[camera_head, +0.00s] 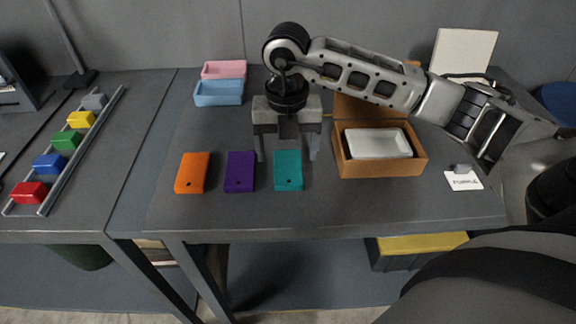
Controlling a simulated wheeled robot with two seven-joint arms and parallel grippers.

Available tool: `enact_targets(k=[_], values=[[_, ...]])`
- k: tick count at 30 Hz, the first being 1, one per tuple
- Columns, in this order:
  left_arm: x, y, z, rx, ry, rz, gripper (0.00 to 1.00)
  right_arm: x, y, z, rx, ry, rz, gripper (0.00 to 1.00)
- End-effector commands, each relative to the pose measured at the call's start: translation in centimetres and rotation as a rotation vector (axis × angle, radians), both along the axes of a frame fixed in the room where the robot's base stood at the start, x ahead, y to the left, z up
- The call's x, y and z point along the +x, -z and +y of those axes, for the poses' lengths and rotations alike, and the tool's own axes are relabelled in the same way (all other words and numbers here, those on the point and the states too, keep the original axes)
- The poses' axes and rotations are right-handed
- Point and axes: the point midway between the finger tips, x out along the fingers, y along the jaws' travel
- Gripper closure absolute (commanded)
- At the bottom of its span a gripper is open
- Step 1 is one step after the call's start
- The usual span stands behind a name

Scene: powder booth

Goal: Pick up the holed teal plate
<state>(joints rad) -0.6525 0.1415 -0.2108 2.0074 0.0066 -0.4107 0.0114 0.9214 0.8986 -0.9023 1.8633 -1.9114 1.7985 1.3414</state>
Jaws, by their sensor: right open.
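The holed teal plate (288,171) lies flat on the grey table, the rightmost of three holed plates in a row. A small dark hole shows near its front edge. My right gripper (286,152) hangs over the back end of the teal plate, pointing down. Its two fingers are apart, one on each side of the plate's far end, and nothing is between them. I cannot tell how high the fingertips are above the table. My left gripper is not in view.
A purple plate (240,172) and an orange plate (193,173) lie to the left. A wooden box (383,168) with a white tray (377,143) stands right. Pink (224,69) and blue (218,93) bins stand behind. The table's front is clear.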

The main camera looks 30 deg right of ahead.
Motion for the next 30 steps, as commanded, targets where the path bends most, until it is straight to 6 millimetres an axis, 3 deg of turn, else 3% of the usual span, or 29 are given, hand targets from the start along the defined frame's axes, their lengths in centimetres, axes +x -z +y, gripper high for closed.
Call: enact_targets(k=[6,15,21,30], values=[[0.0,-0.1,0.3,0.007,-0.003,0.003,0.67,-0.1,2.9,-0.2,0.001,0.001,0.003,0.22],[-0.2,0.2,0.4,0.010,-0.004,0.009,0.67,-0.1,3.4,-0.2,0.000,0.000,0.000,0.22],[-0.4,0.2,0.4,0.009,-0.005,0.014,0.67,-0.1,3.4,-0.2,0.000,0.001,0.000,0.76],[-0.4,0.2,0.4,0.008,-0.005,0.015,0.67,0.0,3.3,-0.2,0.000,0.001,-0.001,0.76]])
